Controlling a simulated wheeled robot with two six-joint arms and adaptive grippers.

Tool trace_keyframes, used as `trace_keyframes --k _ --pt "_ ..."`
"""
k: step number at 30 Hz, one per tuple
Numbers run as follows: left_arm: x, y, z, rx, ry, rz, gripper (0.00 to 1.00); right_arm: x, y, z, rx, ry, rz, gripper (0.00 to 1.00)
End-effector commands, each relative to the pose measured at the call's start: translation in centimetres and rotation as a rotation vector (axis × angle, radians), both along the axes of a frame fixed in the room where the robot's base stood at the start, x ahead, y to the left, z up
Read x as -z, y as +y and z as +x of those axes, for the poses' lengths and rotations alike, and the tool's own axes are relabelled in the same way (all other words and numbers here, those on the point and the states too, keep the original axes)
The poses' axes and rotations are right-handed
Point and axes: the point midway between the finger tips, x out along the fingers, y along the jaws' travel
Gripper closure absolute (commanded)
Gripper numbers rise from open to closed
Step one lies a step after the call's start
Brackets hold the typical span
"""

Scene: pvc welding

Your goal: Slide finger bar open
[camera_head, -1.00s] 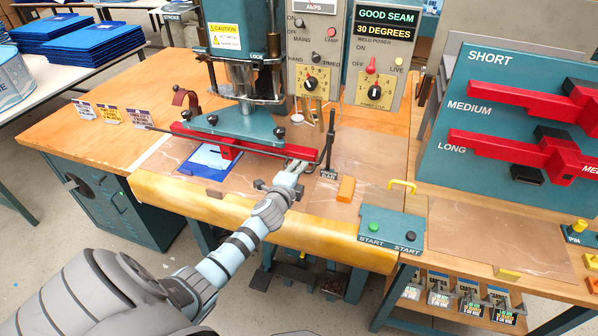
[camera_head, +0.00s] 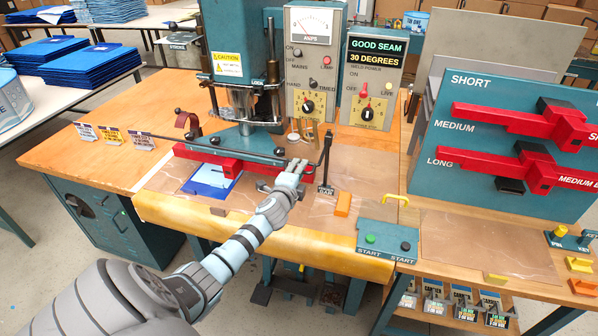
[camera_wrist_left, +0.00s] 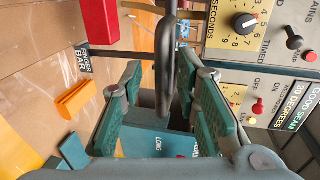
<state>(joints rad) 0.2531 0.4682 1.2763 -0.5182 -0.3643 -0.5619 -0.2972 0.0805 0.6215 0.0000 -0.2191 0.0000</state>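The finger bar (camera_head: 233,149) is a long thin dark rod across the front of the teal welding press. At its right end a dark upright lever (camera_head: 327,151) stands on a base with a label reading "BAR". My left gripper (camera_head: 299,163) is close to the left side of this lever. In the left wrist view a black bar-like handle (camera_wrist_left: 166,60) runs between the spread green fingers of the left gripper (camera_wrist_left: 155,90). The fingers look apart from it, with gaps on both sides. The label "FINGER BAR" (camera_wrist_left: 84,61) shows beyond. My right gripper is not in view.
A red bar (camera_head: 225,160) and a blue sheet (camera_head: 214,178) lie under the press. An orange block (camera_head: 343,203) and a start-button box (camera_head: 390,240) are right of my arm. The control panel (camera_head: 369,85) stands behind. Open worktop lies around the block.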

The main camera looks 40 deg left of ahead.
Motion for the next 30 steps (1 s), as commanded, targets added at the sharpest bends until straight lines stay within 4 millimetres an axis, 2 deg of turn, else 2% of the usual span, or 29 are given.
trace_keyframes --k 8,11,18,21,24,30 --pt "0.0 -0.3 -0.4 0.001 0.002 0.001 0.71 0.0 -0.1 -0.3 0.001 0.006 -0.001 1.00" --pt "-0.4 -0.9 -1.7 0.004 0.000 0.003 0.71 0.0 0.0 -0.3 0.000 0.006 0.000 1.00" --pt "-1.7 -3.6 -7.6 0.005 0.003 0.002 0.71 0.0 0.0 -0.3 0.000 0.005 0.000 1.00" --pt "-2.2 -4.4 -9.4 0.004 0.003 0.001 0.71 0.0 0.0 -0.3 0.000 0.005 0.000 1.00" --pt "-2.4 -4.9 -10.4 0.002 0.002 0.001 0.71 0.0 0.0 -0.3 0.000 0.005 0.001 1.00" --pt "-2.5 -5.0 -10.6 0.001 0.000 0.000 0.71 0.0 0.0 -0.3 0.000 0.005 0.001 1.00"
